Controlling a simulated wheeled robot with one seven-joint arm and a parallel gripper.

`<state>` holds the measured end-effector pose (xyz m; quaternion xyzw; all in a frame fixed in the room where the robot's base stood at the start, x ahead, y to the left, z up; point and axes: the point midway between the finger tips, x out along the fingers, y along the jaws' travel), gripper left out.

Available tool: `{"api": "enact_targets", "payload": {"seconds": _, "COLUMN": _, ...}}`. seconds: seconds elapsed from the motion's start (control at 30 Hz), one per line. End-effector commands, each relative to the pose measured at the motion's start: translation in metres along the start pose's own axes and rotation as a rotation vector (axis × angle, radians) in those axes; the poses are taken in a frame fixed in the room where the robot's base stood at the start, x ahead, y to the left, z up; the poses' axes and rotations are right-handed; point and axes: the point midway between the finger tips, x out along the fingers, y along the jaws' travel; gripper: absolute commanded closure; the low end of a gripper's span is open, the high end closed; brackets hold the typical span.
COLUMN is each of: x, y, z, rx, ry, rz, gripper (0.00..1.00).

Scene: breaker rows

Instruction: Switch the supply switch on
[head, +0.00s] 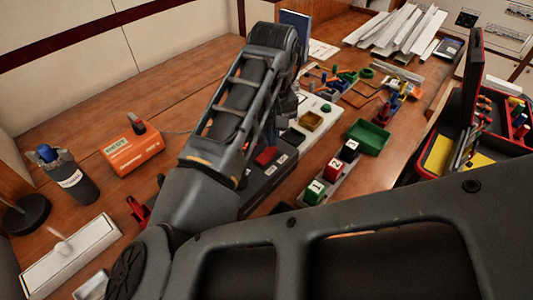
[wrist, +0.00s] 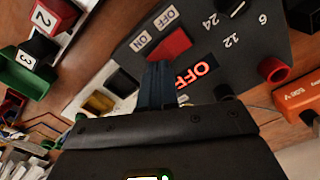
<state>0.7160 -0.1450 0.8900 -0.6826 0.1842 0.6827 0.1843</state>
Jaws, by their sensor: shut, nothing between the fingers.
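The supply is a dark box (head: 262,182) with a red rocker switch (head: 266,156), partly behind my arm in the head view. In the wrist view the red switch (wrist: 170,45) sits beside white ON and OFF labels. A lit red display (wrist: 196,75) on the panel reads OFF, partly covered by my fingers. My gripper (wrist: 157,66) is shut and empty, its fingertips close to the switch's lower edge. I cannot tell if they touch it. The fingertips are hidden in the head view.
The panel also has a dial marked 6, 12 and 24, a red terminal (wrist: 273,68) and a black one (wrist: 224,92). Numbered blocks (head: 332,168), a green tray (head: 369,137) and an open toolbox (head: 440,155) stand to the right. An orange meter (head: 133,152) stands left.

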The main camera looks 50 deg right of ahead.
Motion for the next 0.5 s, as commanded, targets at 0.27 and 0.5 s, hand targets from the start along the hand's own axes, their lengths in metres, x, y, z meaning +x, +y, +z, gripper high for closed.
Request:
{"api": "enact_targets", "payload": {"seconds": 0.27, "x": 0.0032, "y": 0.0001, "z": 0.0000, "rx": 0.000, "ry": 0.000, "rz": 0.000, "gripper": 1.00}}
{"api": "enact_targets", "payload": {"seconds": 0.5, "x": 0.0065, "y": 0.0000, "z": 0.0000, "rx": 0.000, "ry": 0.000, "rz": 0.000, "gripper": 1.00}}
